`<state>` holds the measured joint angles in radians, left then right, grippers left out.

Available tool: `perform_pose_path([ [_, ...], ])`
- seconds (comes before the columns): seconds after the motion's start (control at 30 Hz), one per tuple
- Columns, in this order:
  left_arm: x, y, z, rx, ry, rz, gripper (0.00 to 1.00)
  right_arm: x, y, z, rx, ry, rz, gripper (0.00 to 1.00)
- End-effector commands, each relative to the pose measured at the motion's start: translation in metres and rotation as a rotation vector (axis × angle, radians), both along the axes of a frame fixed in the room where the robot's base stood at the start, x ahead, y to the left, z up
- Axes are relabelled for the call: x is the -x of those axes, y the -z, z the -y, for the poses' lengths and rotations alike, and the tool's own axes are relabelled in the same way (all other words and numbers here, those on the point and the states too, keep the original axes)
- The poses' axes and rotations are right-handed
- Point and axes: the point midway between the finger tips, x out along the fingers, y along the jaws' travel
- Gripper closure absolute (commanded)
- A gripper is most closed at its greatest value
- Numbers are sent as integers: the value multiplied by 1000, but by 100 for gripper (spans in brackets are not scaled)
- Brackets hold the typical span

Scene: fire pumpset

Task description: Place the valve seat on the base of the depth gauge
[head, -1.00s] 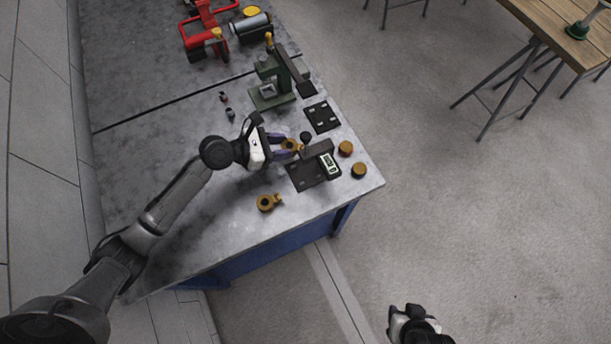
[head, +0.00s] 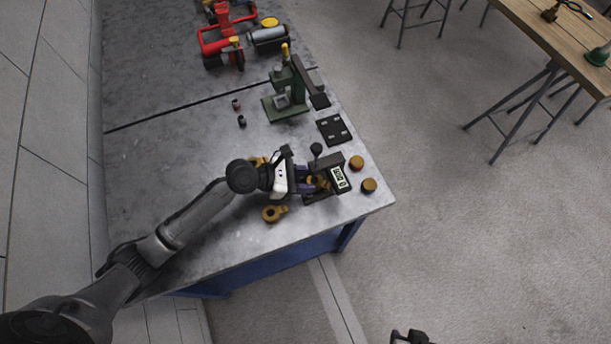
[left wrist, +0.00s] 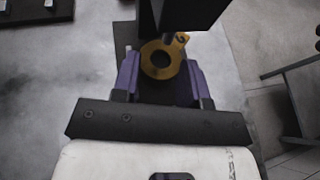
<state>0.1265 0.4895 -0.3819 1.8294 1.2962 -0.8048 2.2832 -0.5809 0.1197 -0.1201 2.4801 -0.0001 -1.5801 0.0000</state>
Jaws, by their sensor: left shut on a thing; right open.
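My left gripper (head: 310,182) is shut on the valve seat, a brass ring with a small tab. The valve seat (left wrist: 178,60) shows between the purple fingers in the left wrist view. It is over the dark base of the depth gauge (head: 319,198); I cannot tell whether it touches. The depth gauge (head: 340,176), with its digital display, stands near the table's right edge. Its dark body (left wrist: 185,14) is just beyond the ring in the left wrist view. My right gripper (head: 409,337) is at the bottom edge of the head view, mostly cut off.
Another brass ring part (head: 273,213) lies nearer on the table, and one (head: 258,161) is partly hidden behind my left arm. Two round brass pieces (head: 369,185) (head: 356,162) stand right of the gauge. A black plate (head: 334,129) and green press (head: 287,92) are farther back.

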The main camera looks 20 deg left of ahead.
Motion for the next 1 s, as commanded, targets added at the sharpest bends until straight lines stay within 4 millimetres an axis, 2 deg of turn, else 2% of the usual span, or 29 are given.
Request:
perform_pose_path([
  [0.33, 0, 1, 0, 2, 0, 0, 97, 0, -2, 0, 0, 0, 0, 57],
  [0.37, 0, 2, 0, 2, 1, -1, 58, 0, -1, 0, 0, 0, 0, 57],
  [0.6, 0, 2, 0, 0, 0, 0, 35, 0, -1, 0, 0, 0, 0, 57],
  [0.9, 0, 0, 0, 0, 1, 2, 34, 0, 0, 0, 0, 0, 0, 57],
  [1.0, 4, -7, -7, -1, -1, -3, 34, 0, -8, 0, 0, 0, -1, 57],
])
